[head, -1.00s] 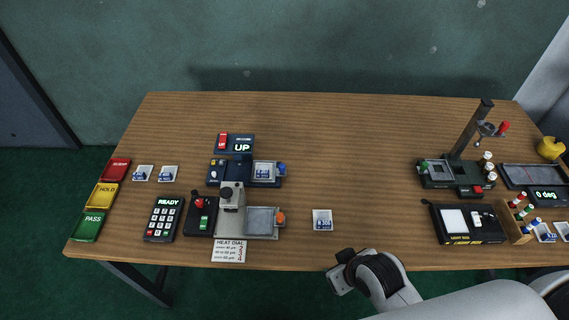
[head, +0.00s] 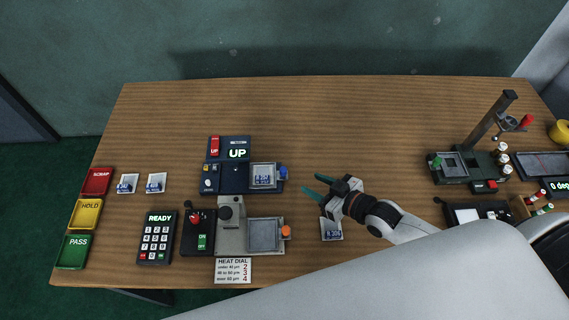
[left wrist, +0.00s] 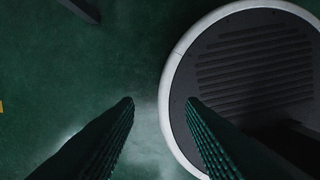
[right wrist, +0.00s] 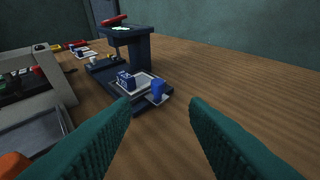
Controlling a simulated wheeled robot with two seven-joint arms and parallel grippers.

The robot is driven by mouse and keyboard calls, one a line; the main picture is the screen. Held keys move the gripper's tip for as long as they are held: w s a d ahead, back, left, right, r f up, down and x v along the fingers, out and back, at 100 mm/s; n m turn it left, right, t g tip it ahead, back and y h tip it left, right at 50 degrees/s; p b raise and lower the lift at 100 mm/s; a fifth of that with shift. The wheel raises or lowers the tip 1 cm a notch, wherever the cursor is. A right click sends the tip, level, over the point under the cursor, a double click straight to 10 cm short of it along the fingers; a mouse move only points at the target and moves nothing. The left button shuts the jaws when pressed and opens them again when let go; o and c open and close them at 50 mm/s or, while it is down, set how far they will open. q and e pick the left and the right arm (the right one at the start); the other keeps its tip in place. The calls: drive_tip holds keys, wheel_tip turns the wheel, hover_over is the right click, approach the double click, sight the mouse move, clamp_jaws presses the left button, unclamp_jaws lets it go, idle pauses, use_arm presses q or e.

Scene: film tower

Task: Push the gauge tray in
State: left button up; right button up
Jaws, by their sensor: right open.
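The gauge (head: 222,178) is a dark blue device with an "UP" display. Its grey gauge tray (head: 254,186) sticks out on the right side, with a blue knob (head: 283,173) at its outer end and a blue-and-white sample on it. In the right wrist view, the tray (right wrist: 134,93) and the knob (right wrist: 158,90) lie ahead between the fingers. My right gripper (head: 310,183) is open and empty, a short way right of the knob, not touching it. My left gripper (left wrist: 160,103) is open and empty over the floor, out of the head view.
A grey press (head: 232,238) with an orange-knobbed tray stands in front of the gauge. A sample dish (head: 331,232) lies below my right gripper. A keypad (head: 157,237) and coloured trays (head: 85,214) are at left.

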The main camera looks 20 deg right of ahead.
sight(286, 172)
drive_tip(key=x, duration=0.4)
drive_tip(key=shift+w+a+r, duration=0.1)
drive_tip(key=shift+a, duration=0.2)
drive_tip(key=x, duration=0.4)
drive_tip(key=shift+w+a+f, duration=0.15)
drive_tip(key=shift+w+f, duration=0.1)
drive_tip(key=shift+w, duration=0.05)
drive_tip(key=shift+x, duration=0.85)
use_arm(q)
drive_tip(key=shift+s, duration=0.55)
drive_tip(key=shift+s, duration=0.35)
use_arm(e)
drive_tip(key=shift+s, duration=0.1)
clamp_jaws()
